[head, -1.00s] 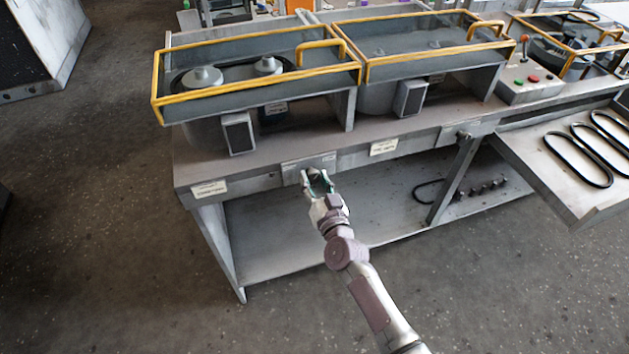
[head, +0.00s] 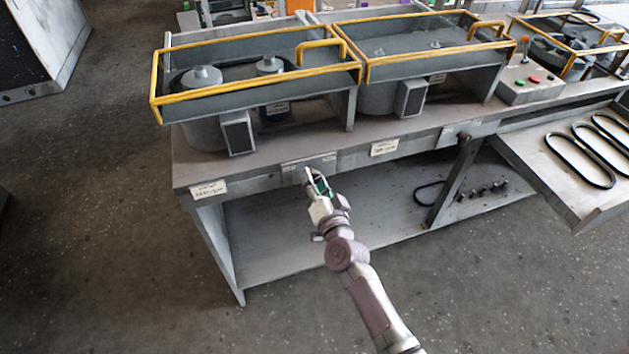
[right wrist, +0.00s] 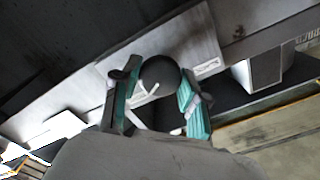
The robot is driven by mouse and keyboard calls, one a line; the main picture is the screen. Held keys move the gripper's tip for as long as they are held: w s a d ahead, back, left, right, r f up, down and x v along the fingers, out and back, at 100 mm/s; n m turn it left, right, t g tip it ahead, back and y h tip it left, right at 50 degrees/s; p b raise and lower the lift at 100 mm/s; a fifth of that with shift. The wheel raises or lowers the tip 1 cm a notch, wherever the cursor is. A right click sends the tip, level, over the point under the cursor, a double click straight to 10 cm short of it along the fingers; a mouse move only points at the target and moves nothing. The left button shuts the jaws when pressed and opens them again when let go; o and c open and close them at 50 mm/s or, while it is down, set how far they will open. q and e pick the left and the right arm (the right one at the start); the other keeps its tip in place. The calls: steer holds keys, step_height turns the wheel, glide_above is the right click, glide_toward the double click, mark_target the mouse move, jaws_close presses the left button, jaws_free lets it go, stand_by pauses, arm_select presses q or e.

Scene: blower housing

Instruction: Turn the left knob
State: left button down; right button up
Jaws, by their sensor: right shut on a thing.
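A round black knob (right wrist: 158,74) with a white pointer line is on a pale metal plate in the right wrist view. The plate (head: 296,167) is on the bench's front edge in the head view, where my gripper hides the knob. My right gripper (head: 317,182) reaches the plate from below. In the right wrist view its teal-padded fingers (right wrist: 155,100) are shut on the black knob, one on each side. A smaller dark part (right wrist: 122,74) shows beside the left finger; I cannot tell what it is. My left gripper is not in view.
The bench (head: 267,183) carries yellow-railed housings (head: 255,75) above the plate. White labels (head: 384,148) sit along its front edge. A tray with black belts (head: 578,160) juts out at the right. The floor in front is clear.

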steer(key=o, duration=1.1)
steer(key=shift+o, duration=0.2)
steer(key=v, duration=1.2)
